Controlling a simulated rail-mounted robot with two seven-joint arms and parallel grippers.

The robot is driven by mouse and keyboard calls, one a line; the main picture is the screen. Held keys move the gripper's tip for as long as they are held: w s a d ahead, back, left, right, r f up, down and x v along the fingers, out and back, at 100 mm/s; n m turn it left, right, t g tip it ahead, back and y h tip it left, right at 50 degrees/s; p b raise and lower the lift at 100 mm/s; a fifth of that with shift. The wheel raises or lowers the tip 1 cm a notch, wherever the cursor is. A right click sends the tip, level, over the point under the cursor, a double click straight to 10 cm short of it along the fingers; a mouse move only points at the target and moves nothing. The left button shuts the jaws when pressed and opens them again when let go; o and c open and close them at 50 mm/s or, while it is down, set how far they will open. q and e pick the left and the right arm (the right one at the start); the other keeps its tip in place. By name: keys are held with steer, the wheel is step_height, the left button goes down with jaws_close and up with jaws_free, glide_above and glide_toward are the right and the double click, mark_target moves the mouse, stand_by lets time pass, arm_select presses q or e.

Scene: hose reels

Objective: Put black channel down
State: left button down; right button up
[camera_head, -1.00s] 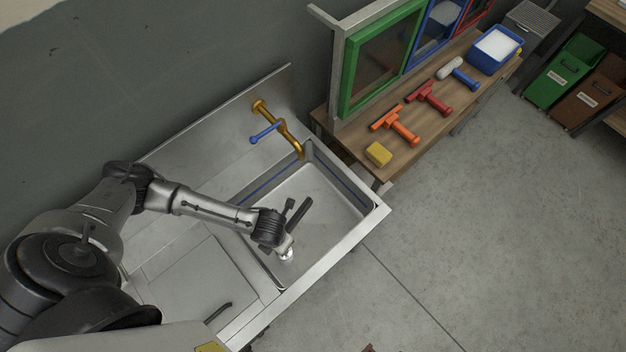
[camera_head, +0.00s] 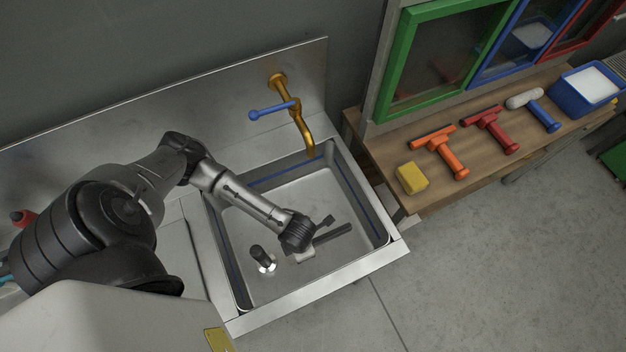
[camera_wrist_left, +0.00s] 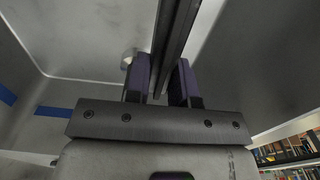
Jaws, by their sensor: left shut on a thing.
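The black channel (camera_head: 334,235) is a long, narrow dark strip inside the steel sink (camera_head: 374,257). My left gripper (camera_head: 308,248) reaches down into the basin and is mostly hidden by its wrist. In the left wrist view the gripper's two fingers (camera_wrist_left: 160,82) are shut on the black channel (camera_wrist_left: 178,30), which runs away between them. I cannot tell whether the channel touches the sink floor. My right gripper is not in view.
A black knob-like piece with a shiny base (camera_head: 263,257) stands in the basin left of my gripper. A brass tap (camera_head: 302,120) with a blue lever is behind the basin. A wooden bench (camera_head: 390,150) at right holds a yellow sponge (camera_head: 411,178) and squeegees.

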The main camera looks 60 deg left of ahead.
arm_select(q)
steer(key=shift+f+b, duration=0.45)
steer(key=shift+f, duration=0.5)
step_height(320, 180, down, 10)
steer(key=shift+r+b, duration=0.15)
steer(key=shift+b, duration=0.95)
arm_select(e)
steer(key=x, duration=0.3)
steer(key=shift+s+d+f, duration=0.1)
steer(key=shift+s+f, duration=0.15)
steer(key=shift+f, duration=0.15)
arm_select(q)
steer(key=c, duration=1)
jaws_free()
step_height(320, 180, up, 11)
steer(key=shift+w+p, duration=0.1)
steer(key=shift+p, duration=1.15)
steer(key=shift+r, duration=0.5)
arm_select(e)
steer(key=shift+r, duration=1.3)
